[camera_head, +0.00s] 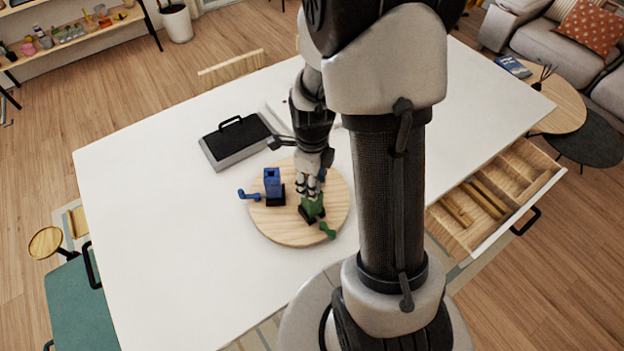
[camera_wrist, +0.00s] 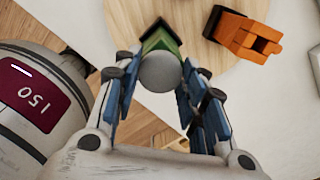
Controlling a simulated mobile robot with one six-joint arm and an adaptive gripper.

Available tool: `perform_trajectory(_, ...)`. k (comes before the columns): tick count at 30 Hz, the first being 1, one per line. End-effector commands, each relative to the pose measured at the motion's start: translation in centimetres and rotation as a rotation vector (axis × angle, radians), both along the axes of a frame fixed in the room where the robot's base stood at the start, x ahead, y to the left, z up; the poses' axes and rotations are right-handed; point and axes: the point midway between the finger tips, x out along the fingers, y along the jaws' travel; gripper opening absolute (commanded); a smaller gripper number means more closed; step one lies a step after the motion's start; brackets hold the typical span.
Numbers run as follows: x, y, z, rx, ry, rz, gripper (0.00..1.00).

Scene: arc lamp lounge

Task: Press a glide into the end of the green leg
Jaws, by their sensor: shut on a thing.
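The green block (camera_head: 314,205), with a black base and a green crank (camera_head: 328,231), stands on the round wooden board (camera_head: 270,229). I take it for the holder of the green leg; the leg itself cannot be told apart. My gripper (camera_head: 312,186) points down just over it. In the wrist view my gripper (camera_wrist: 159,77) is shut on a round grey piece (camera_wrist: 160,72), apparently the glide, held between the blue finger pads. The grey piece lies in front of the green block (camera_wrist: 158,39) and hides part of it. I cannot tell whether they touch.
A blue block (camera_head: 272,181) with a crank stands left on the board. A grey case (camera_head: 216,154) with a black top lies behind. An open drawer (camera_head: 487,200) juts out at right. The table's left side is clear.

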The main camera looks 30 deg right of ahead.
Motion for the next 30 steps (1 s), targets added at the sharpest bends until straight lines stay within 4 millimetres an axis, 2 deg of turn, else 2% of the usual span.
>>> perform_trajectory(14, 0.0, 0.0, -1.3, 0.000, 0.000, 0.000, 0.24)
perform_trajectory(15, 0.0, 0.0, -1.3, 0.000, 0.000, 0.000, 0.39)
perform_trajectory(25, 0.0, 0.0, -1.2, 0.000, 0.000, 0.000, 0.61)
perform_trajectory(30, 0.0, 0.0, -1.2, 0.000, 0.000, 0.000, 0.62)
